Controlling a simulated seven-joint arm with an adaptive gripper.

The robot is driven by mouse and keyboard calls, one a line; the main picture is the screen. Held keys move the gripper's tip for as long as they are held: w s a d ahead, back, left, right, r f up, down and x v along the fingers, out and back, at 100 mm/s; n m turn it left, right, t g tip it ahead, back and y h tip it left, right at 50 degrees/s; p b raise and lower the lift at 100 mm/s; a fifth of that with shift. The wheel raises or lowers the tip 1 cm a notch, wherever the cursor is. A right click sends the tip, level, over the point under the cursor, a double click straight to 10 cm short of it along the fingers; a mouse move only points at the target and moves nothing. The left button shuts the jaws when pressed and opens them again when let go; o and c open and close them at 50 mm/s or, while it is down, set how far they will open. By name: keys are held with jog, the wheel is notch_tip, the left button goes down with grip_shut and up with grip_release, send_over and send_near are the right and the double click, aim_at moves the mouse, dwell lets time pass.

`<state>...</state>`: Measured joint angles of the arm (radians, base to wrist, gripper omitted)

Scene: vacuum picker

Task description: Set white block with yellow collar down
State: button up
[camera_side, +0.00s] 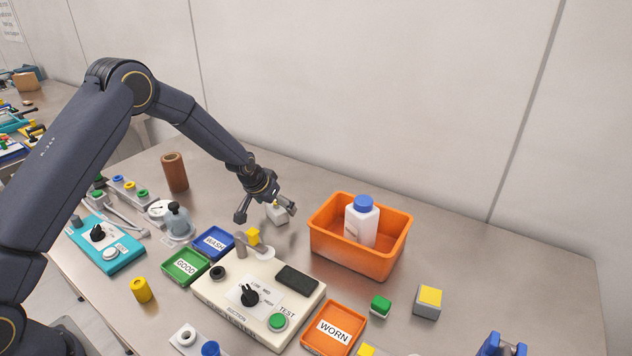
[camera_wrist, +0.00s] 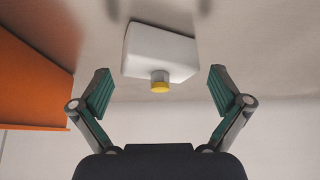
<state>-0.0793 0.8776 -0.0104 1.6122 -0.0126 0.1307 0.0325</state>
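The white block with the yellow collar (camera_side: 278,214) sits on the steel table just left of the orange bin. In the wrist view the white block (camera_wrist: 160,52) lies ahead of the fingers, its short grey neck and yellow collar (camera_wrist: 160,86) facing my gripper. My gripper (camera_side: 267,213) is open above and around the block. In the wrist view a clear gap shows between each green-padded finger of my gripper (camera_wrist: 160,92) and the block. No finger touches it there.
An orange bin (camera_side: 330,249) holding a white bottle with a blue cap (camera_side: 362,222) stands close on the right. The cream test station (camera_side: 215,291), blue WASH tray (camera_side: 213,255), green GOOD tray (camera_side: 169,279) and orange WORN tray (camera_side: 309,345) lie in front. The table behind is clear.

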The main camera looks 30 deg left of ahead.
jog(key=shift+r, duration=0.15)
jog(key=shift+s+r, duration=0.15)
jog(key=shift+r, duration=0.15)
jog(key=s+d+f+v, duration=0.1)
jog(key=s+v, duration=0.1)
jog(key=v, duration=2.1)
jog(key=s+d+r, duration=0.1)
jog(key=s+r, duration=0.2)
jog(key=s, duration=0.9)
jog(key=s+d+r, duration=0.1)
jog(key=s+r, duration=0.2)
jog(key=s, duration=0.8)
jog(key=shift+s+m, duration=0.3)
jog(key=shift+s, duration=0.05)
